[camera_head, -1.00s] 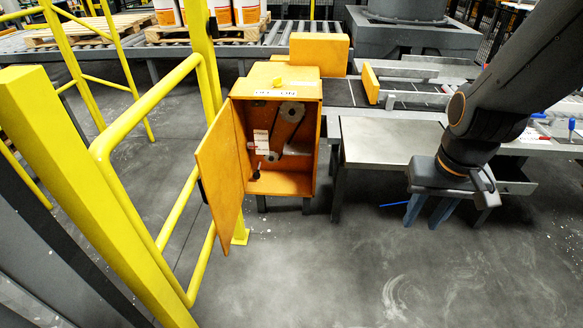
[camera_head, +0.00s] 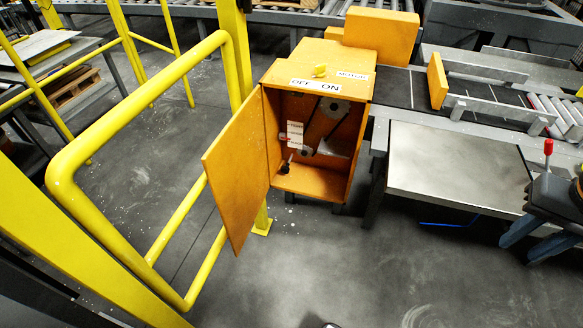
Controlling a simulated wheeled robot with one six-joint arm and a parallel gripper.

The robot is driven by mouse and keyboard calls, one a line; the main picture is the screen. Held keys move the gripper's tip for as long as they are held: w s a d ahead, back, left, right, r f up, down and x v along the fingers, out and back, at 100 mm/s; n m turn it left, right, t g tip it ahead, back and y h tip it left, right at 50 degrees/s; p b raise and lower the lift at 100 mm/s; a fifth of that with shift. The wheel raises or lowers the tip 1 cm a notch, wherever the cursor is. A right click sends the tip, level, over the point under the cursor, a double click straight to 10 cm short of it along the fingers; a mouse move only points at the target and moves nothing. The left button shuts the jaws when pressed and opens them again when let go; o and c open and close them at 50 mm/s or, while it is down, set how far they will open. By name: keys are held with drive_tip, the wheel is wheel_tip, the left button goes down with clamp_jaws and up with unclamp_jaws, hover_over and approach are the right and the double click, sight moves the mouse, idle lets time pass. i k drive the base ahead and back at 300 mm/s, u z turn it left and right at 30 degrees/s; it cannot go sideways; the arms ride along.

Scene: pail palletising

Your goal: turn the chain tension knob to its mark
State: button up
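An orange drive cabinet (camera_head: 312,185) stands left of centre with its door (camera_head: 236,172) swung open to the left. Inside are an upper sprocket (camera_head: 331,108), a lower sprocket (camera_head: 307,151) and a dark chain or belt band between them. A white marked plate (camera_head: 295,133) with a small reddish piece at its left edge is on the inner left. Below it is a small black knob (camera_head: 286,168) with a thin pale stem. Its exact setting is too small to read. My gripper (camera_head: 521,249) is at the right edge, its blue fingers apart and empty, well away from the cabinet.
A yellow guard rail (camera_head: 130,115) runs along the left, close to the open door. A metal-topped table (camera_head: 455,165) stands between the cabinet and my gripper. The floor in front is clear.

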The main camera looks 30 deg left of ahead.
sight(285, 169)
drive_tip(key=u, duration=0.5)
drive_tip(key=i, duration=0.85)
drive_tip(key=u, duration=0.65)
